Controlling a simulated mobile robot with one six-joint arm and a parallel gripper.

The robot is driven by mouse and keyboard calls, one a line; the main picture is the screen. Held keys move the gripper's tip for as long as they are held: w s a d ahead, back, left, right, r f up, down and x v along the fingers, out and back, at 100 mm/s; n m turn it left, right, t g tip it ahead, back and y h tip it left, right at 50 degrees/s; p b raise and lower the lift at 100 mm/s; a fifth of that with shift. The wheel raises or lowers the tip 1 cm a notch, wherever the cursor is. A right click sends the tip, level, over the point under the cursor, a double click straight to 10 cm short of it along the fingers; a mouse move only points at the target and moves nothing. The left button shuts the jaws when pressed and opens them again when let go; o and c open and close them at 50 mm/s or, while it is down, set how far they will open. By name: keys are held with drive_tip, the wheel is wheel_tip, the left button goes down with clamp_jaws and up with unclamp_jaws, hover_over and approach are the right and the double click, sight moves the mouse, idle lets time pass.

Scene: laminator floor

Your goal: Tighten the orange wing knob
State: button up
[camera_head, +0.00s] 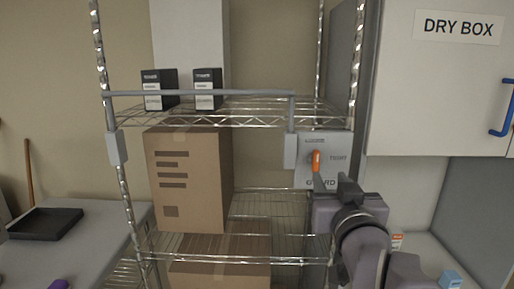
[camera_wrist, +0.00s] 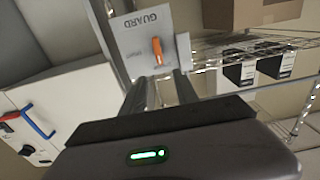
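The orange wing knob (camera_head: 316,160) sits on a light grey panel (camera_head: 338,147) marked GUARD, at the right front post of the wire rack. In the camera_head view its wing stands roughly upright. Small words above and right of it are too blurred to read surely. In the camera_wrist view the knob (camera_wrist: 157,50) shows beyond my fingertips, with the panel (camera_wrist: 135,38) upside down behind it. My gripper (camera_head: 332,182) is just below and right of the knob in the camera_head view. Its fingers (camera_wrist: 160,85) are apart with nothing between them, and appear clear of the knob.
A grey bar (camera_head: 200,93) crosses the rack front. Two black boxes (camera_head: 207,88) stand on the upper shelf, and a cardboard box (camera_head: 186,180) below. A white DRY BOX cabinet (camera_head: 435,90) with a blue handle (camera_head: 508,108) is at right. A black tray (camera_head: 44,222) lies at left.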

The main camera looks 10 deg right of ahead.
sight(318, 158)
drive_tip(key=p+x, duration=0.1)
drive_tip(key=x, duration=1.3)
drive_tip(key=shift+w+d+f, duration=0.1)
drive_tip(key=shift+w, duration=0.1)
clamp_jaws()
